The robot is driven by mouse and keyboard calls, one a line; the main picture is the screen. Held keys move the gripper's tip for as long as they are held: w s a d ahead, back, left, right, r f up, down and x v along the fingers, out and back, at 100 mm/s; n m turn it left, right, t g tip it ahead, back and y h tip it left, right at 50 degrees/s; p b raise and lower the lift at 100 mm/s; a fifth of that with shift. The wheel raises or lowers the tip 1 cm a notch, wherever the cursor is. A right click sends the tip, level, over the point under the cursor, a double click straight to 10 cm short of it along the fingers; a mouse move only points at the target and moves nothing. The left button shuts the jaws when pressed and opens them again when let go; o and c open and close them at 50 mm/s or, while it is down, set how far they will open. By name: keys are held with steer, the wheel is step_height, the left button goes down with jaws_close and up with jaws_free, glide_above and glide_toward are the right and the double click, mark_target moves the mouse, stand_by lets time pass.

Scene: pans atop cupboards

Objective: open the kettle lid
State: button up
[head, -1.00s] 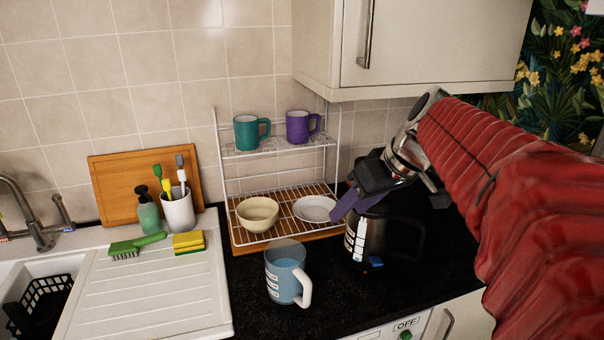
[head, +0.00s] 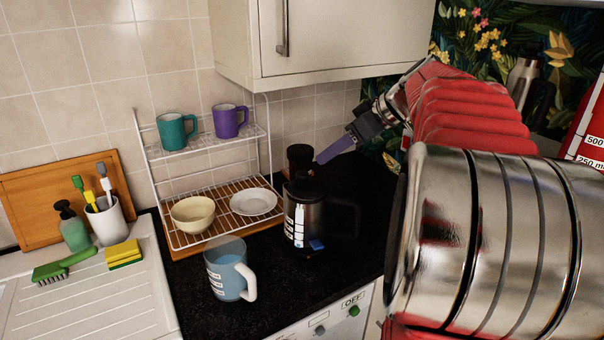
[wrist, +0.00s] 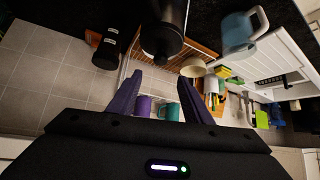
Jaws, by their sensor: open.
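The kettle (head: 303,222) is dark with a shiny body, a black lid (head: 301,188) and a handle on its right. It stands upright on the black counter with its lid down. My gripper (head: 322,160) is open and empty, with purple fingers, just above and to the right of the lid in the head view. It looks apart from the lid, though the exact gap is hard to judge. In the wrist view both fingers of my gripper (wrist: 159,76) are spread, and the kettle (wrist: 163,35) shows beyond the tips near the top.
A dark canister (head: 299,158) stands behind the kettle. A blue jug (head: 228,272) stands at front left. A white wire rack (head: 163,187) holds a bowl, a plate and two mugs. A cupboard (head: 340,40) overhangs the counter. Dark counter in front of the kettle is clear.

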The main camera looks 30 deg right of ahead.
mark_target(303, 172)
steer(key=x, duration=1.3)
steer(key=shift+w+f, duration=0.15)
steer(key=shift+f, duration=0.15)
steer(key=shift+c, duration=0.4)
jaws_close()
